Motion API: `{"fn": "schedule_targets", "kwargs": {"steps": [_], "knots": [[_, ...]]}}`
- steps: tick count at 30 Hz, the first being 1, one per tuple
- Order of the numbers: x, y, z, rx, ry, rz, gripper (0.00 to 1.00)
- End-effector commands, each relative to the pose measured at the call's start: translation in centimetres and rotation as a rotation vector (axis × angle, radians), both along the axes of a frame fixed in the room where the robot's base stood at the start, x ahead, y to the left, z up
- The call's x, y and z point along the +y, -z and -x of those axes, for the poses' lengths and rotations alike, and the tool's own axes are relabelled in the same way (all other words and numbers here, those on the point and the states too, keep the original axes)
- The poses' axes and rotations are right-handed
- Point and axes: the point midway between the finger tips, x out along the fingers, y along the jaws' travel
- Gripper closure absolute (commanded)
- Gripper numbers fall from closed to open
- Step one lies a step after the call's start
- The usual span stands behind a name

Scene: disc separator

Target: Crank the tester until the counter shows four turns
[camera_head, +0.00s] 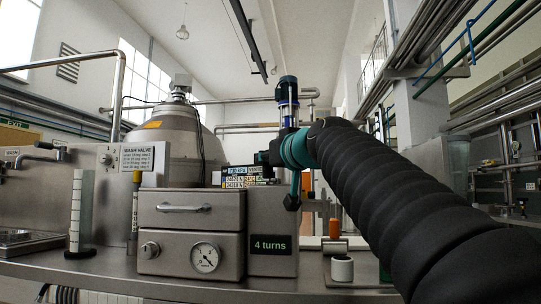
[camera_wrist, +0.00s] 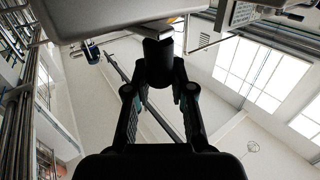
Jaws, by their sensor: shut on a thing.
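The tester is a steel box (camera_head: 190,240) with a drawer-like handle, a round gauge (camera_head: 205,257) and a side panel. The counter display (camera_head: 269,245) on that panel reads "4 turns" in green. My gripper (camera_head: 292,199) is beside the panel's upper right edge, at the end of my dark arm coming from the right. In the wrist view its two fingers are closed around a dark cylindrical crank grip (camera_wrist: 158,62). The rest of the crank is mostly hidden behind my gripper and arm.
A clear graduated cylinder (camera_head: 81,210) and a yellow-capped rod (camera_head: 135,205) stand left of the tester. A white cup (camera_head: 342,269) and an orange-topped piece (camera_head: 335,230) are to its right, near my arm. A wash valve panel (camera_head: 137,157) is behind.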

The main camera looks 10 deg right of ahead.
Motion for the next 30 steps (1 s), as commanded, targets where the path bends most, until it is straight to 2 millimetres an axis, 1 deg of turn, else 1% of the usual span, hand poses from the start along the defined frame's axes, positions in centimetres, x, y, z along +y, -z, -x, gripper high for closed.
{"fn": "schedule_targets", "kwargs": {"steps": [9, 25, 26, 27, 29, 30], "knots": [[0.28, -0.08, -0.18, -0.001, 0.060, 0.000, 1.00], [0.29, 0.03, -0.23, 0.000, 0.072, -0.001, 1.00], [0.29, 0.03, -0.23, 0.000, 0.072, -0.001, 0.75], [0.29, 0.03, -0.23, 0.000, 0.072, -0.001, 0.65], [0.29, 0.03, -0.23, 0.000, 0.072, -0.001, 0.51], [0.28, 0.03, -0.22, 0.000, 0.072, -0.001, 0.51]]}}
